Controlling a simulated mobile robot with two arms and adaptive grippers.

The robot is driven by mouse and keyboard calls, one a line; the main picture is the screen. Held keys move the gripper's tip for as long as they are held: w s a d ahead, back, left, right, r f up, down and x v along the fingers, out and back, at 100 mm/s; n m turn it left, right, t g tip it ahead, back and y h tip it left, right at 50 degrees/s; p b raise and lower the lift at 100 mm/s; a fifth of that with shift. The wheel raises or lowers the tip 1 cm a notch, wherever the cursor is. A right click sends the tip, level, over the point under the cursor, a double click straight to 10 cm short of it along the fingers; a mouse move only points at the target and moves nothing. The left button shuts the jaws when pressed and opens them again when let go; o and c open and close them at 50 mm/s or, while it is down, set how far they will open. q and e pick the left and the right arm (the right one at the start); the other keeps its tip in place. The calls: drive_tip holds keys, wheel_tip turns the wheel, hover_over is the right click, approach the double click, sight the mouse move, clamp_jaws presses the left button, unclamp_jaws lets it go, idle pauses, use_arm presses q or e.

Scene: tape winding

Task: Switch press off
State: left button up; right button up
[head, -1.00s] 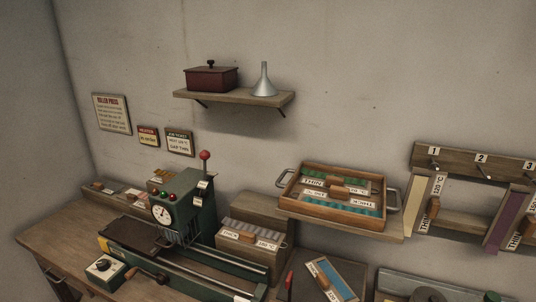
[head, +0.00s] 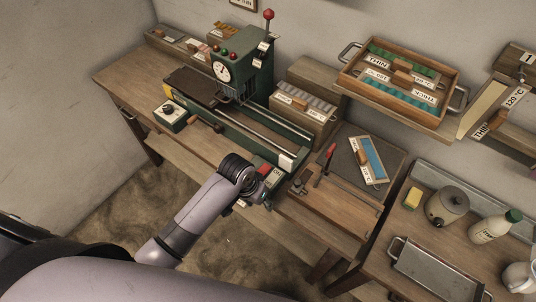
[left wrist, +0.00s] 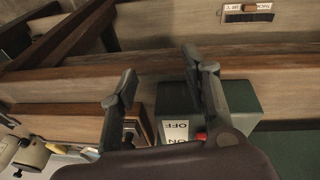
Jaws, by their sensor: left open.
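The green roller press (head: 240,75) stands on the workbench, with a round dial and a red-knobbed lever on top. Its long bed runs to the right. At the bed's front end is a small red part (head: 264,169) beside a pale label (head: 275,174). The left wrist view shows a green box (left wrist: 235,102) there with an ON/OFF label (left wrist: 174,124) and a bit of red (left wrist: 201,136) by the "ON" side. My left gripper (left wrist: 162,70) is open and empty, its fingers over the box's edge; contact cannot be told. My right gripper is not in view.
A small control box with a knob (head: 169,116) sits on the bench's front. To the right are a red-handled tool (head: 329,156), a wooden tray (head: 373,100), a metal tray (head: 437,267), a grey pot (head: 447,205) and a white bottle (head: 494,226). Floor is open at lower left.

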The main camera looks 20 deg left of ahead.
use_arm(q)
wheel_tip(320, 180, up, 7)
drive_tip(key=w+d, duration=0.1)
wheel_tip(320, 180, up, 14)
drive_tip(key=m+g+y+p, duration=0.1)
drive_tip(key=g+y+p, duration=0.1)
hover_over(267, 166)
wheel_tip(267, 166, down, 17)
drive_tip(key=shift+w+p, duration=0.1)
drive_tip(key=shift+p, duration=1.1)
drive_tip(key=shift+c, duration=0.4)
clamp_jaws()
drive_tip(key=shift+a+r, duration=0.1)
